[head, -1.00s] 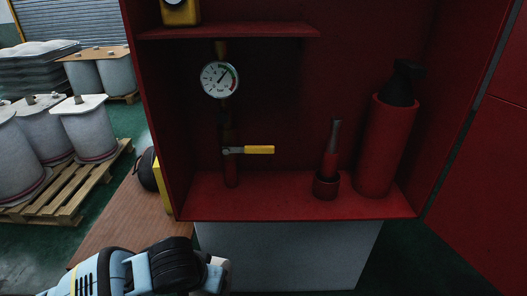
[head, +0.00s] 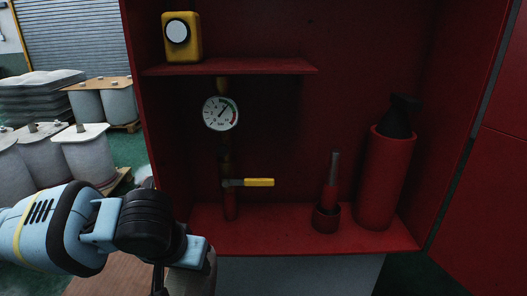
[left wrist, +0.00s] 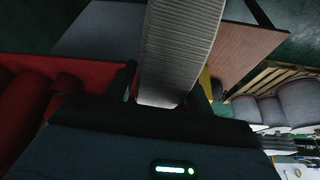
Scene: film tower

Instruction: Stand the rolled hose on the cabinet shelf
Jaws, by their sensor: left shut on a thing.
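My left gripper (left wrist: 165,92) is shut on the rolled hose (left wrist: 180,45), a pale grey ribbed roll between its two fingers in the left wrist view. In the head view the left gripper (head: 187,255) is at the lower left, in front of the cabinet's lower left corner, and mostly hides the hose. The red cabinet (head: 290,120) stands open. Its upper shelf (head: 270,67) carries a yellow box with a round white face (head: 180,34) at the left; the rest of that shelf is bare. My right gripper is not in view.
Inside the cabinet are a pressure gauge (head: 221,113), a yellow-handled valve (head: 255,182), a nozzle in a red cup (head: 328,205) and a red cylinder with a black top (head: 384,180). The cabinet floor (head: 275,233) is clear between the pipe and the cup. Drums stand at the left.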

